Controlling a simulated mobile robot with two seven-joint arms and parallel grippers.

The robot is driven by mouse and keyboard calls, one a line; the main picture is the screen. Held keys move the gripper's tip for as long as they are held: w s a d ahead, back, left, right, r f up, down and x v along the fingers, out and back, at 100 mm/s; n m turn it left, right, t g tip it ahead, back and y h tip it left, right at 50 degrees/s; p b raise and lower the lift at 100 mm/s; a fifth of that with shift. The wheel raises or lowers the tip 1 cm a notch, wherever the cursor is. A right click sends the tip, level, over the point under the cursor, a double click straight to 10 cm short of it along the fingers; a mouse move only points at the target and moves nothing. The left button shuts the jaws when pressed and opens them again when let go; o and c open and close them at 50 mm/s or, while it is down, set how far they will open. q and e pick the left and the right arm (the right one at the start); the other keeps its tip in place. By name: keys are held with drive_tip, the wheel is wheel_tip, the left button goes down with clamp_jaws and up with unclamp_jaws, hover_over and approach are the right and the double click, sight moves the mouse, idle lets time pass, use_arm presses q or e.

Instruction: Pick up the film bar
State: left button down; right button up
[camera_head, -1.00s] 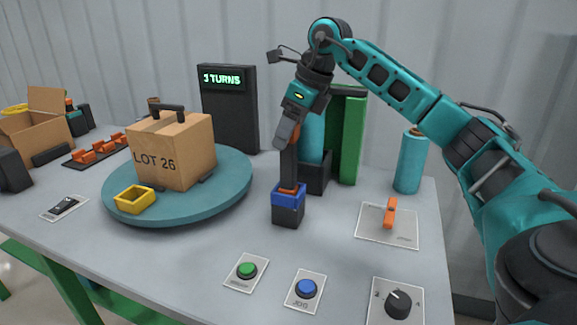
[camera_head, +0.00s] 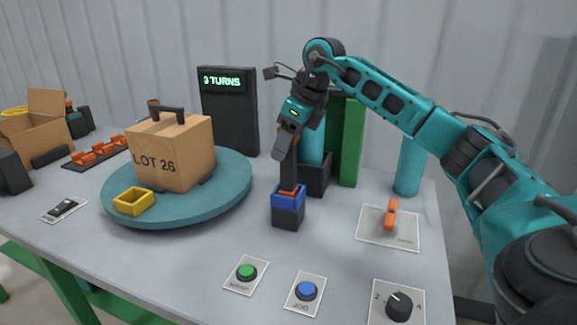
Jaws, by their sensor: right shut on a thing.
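The film bar (camera_head: 289,174) appears to be the dark upright bar with orange near its ends. Its lower end sits at a blue-topped dark block (camera_head: 288,208) on the table. My right gripper (camera_head: 287,147) comes down from above, tilted, and is shut on the bar's upper end. The gripper hides part of the bar's top. I cannot tell how deep the lower end sits in the block. My left gripper is not in view.
A teal turntable (camera_head: 222,195) carries a LOT 26 carton (camera_head: 175,155) and a yellow frame (camera_head: 134,201). Green (camera_head: 246,272) and blue (camera_head: 307,290) buttons, a knob (camera_head: 398,306) and an orange lever (camera_head: 391,214) are in front. Teal cylinders and a green post (camera_head: 351,140) stand behind.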

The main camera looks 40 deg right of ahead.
clamp_jaws()
drive_tip(key=shift+r, duration=0.1)
